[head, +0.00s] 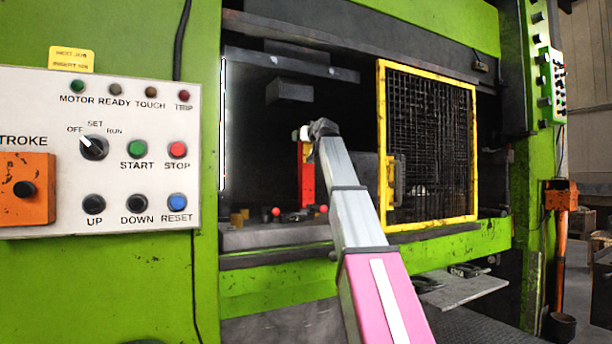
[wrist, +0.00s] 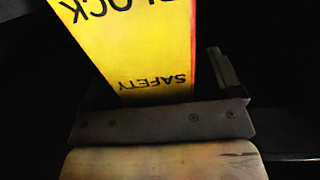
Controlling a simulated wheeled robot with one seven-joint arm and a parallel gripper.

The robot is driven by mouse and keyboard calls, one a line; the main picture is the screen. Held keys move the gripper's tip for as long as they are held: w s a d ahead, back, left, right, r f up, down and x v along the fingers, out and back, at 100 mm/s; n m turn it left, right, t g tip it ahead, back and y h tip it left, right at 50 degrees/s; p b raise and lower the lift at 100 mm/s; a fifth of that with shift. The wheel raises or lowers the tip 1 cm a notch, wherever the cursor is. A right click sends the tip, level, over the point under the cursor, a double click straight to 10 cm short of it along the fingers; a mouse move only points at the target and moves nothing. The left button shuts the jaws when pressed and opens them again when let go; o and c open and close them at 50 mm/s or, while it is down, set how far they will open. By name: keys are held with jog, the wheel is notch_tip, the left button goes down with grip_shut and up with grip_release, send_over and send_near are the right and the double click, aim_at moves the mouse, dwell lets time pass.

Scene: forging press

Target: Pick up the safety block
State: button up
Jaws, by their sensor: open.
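The safety block shows in the head view as an upright red piece (head: 306,178) inside the press opening. In the wrist view its yellow face (wrist: 140,45) carries upside-down black lettering, SAFETY and BLOCK, with a thin red edge on the right. My gripper (head: 312,132) is at the top of the block in the head view. In the wrist view my gripper (wrist: 155,80) is open, with one dark finger just right of the block. The other finger is not clearly seen, and I cannot tell whether either touches the block.
A yellow-framed mesh guard (head: 382,150) stands right of my arm. The control panel (head: 120,150) is on the green press frame at left. A dark block (head: 289,91) hangs above the gripper. Small red-topped pieces (head: 276,212) stand near the block's foot.

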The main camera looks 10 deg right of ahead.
grip_shut()
jog(key=shift+r, duration=0.1)
